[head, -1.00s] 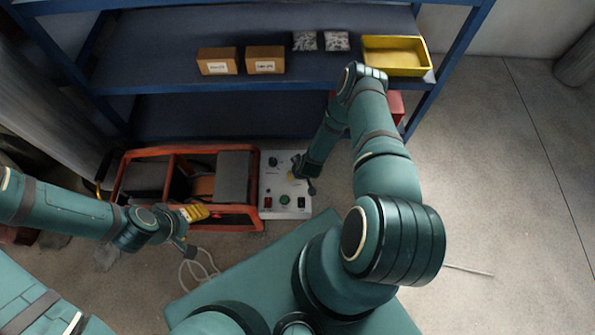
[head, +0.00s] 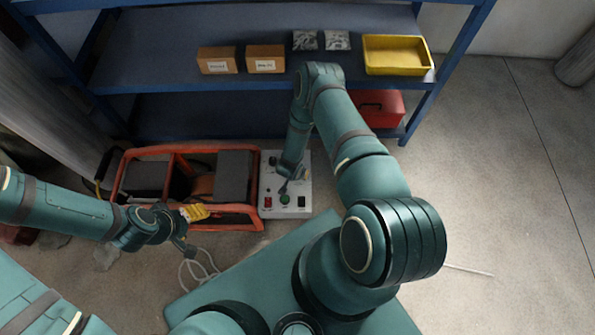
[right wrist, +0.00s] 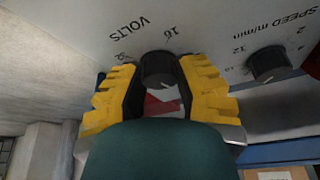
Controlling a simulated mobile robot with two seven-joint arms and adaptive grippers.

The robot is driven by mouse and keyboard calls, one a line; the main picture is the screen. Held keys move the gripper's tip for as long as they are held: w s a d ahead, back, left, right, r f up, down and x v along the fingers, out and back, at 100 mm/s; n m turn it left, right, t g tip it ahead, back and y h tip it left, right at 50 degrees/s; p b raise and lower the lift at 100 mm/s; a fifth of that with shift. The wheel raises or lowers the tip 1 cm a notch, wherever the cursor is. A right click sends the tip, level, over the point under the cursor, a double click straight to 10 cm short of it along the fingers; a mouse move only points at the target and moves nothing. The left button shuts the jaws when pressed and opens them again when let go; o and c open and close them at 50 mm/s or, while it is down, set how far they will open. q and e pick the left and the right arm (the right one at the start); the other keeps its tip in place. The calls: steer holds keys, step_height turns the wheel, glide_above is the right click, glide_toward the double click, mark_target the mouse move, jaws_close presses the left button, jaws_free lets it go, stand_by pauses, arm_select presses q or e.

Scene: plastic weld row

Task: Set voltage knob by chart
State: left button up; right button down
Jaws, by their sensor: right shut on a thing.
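The voltage knob (right wrist: 157,68) is a dark round knob on a pale panel under the upside-down label VOLTS in the right wrist view. My right gripper (right wrist: 158,80) has its yellow fingers on either side of the knob and is shut on it. In the head view the grey-white control panel (head: 301,195) stands at the right end of an orange frame, and my right arm hides part of it. A second knob, marked SPEED m/min (right wrist: 268,63), sits to the right. My left gripper (head: 194,212) is by the frame's front edge; its opening is unclear. No chart is readable.
The orange frame (head: 228,220) holds dark boxes. A blue shelf (head: 200,84) behind carries two labelled cartons (head: 240,59), silvery packets (head: 321,40) and a yellow bin (head: 397,54). A red box (head: 381,107) stands lower. The floor at right is open.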

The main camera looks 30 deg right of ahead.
steer(key=shift+m+g, duration=0.4)
steer(key=shift+m, duration=0.8)
steer(key=shift+h, duration=0.3)
steer(key=c, duration=0.6)
jaws_free()
steer(key=v, duration=1.2)
steer(key=shift+w, duration=0.1)
